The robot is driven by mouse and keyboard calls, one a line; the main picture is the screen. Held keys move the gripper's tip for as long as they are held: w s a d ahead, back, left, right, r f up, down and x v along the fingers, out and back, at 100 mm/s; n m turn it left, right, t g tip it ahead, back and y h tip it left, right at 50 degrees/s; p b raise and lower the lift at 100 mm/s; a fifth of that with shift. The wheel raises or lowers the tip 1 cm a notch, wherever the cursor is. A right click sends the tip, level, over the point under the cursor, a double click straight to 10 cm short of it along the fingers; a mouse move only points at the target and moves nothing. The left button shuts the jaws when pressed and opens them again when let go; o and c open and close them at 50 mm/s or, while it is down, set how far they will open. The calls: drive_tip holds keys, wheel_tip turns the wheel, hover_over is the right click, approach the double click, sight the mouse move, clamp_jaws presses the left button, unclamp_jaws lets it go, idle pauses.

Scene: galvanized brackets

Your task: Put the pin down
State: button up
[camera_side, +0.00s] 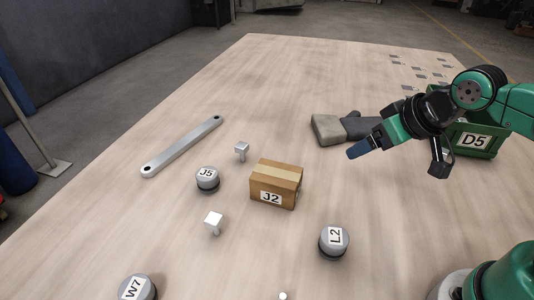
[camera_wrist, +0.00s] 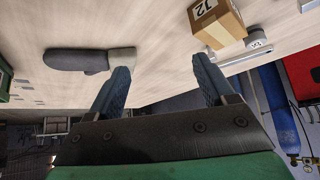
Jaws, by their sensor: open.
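A small silver top (camera_side: 283,296), perhaps another pin, is cut off at the bottom edge. Which is the task's pin I cannot tell. My gripper (camera_side: 362,149) is above the table at the right, apart from the pins. In the wrist view my gripper (camera_wrist: 160,82) has its two blue fingers spread, with nothing between them.
The J2 box (camera_side: 276,184) stands mid-table among round pieces J5 (camera_side: 207,179), L2 (camera_side: 334,241) and W7 (camera_side: 137,288). A silver bar (camera_side: 183,146) lies behind. A grey glove (camera_side: 328,130) lies near my gripper, left of green crate D5 (camera_side: 476,143). The far table is mostly clear.

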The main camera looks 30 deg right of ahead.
drive_tip(key=g, duration=0.3)
hover_over(447, 153)
drive_tip(key=w+a, duration=0.3)
drive_tip(key=a, duration=0.4)
wheel_tip(447, 153, down, 4)
drive_tip(key=s+d+f, duration=0.1)
drive_tip(key=d, duration=0.1)
drive_tip(key=s+d+f, duration=0.1)
drive_tip(key=d, duration=0.1)
drive_tip(key=s+d+f, duration=0.2)
drive_tip(key=d, duration=0.1)
drive_tip(key=shift+s+f, duration=0.1)
drive_tip(key=shift+d+f, duration=0.15)
drive_tip(key=shift+f, duration=0.05)
drive_tip(key=shift+x, duration=2.65)
clamp_jaws()
